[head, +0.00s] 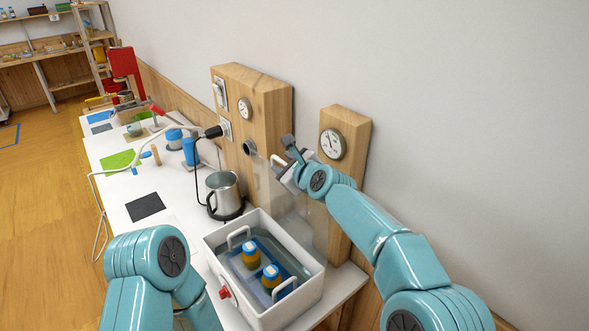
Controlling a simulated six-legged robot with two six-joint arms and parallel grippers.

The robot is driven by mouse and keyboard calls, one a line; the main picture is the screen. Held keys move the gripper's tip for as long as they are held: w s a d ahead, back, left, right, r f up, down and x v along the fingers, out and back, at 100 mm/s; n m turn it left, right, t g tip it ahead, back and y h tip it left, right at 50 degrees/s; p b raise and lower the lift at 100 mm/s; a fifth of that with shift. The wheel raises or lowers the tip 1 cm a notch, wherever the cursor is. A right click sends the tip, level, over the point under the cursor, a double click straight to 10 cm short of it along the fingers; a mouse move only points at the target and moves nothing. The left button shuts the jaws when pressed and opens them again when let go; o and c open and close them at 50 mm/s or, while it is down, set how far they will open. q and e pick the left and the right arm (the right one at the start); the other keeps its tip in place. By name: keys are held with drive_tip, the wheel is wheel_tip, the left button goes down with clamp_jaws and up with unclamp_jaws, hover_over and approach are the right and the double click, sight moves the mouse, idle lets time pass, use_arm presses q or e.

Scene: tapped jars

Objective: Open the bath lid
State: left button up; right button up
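The bath is a white open-topped box (215,262) at the lower middle, with a red knob (225,292) on its front. Water shows inside, with two blue-and-orange jars (271,275) and a wire handle at each end. A clear panel (300,222), apparently the lid, stands roughly upright behind the bath, up against the wooden wall boards. My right gripper (284,160) is at the panel's upper edge, just left of the right-hand dial. Its fingertips are small and partly overlapped, so whether it grips the panel is unclear. My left arm shows at lower left; its gripper is out of view.
A steel jug (225,190) on a dark base stands left of the bath. A dark pipe end (249,147) juts from the wooden board (273,105) close to my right gripper. The white bench (170,205) holds a dark mat (145,207) and a green mat (119,161) farther left.

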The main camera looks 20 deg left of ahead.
drive_tip(key=shift+s+d+b, duration=0.3)
drive_tip(key=b+v, duration=0.4)
drive_tip(key=v, duration=1.1)
drive_tip(key=shift+s+d+r, duration=0.1)
drive_tip(key=shift+s, duration=0.05)
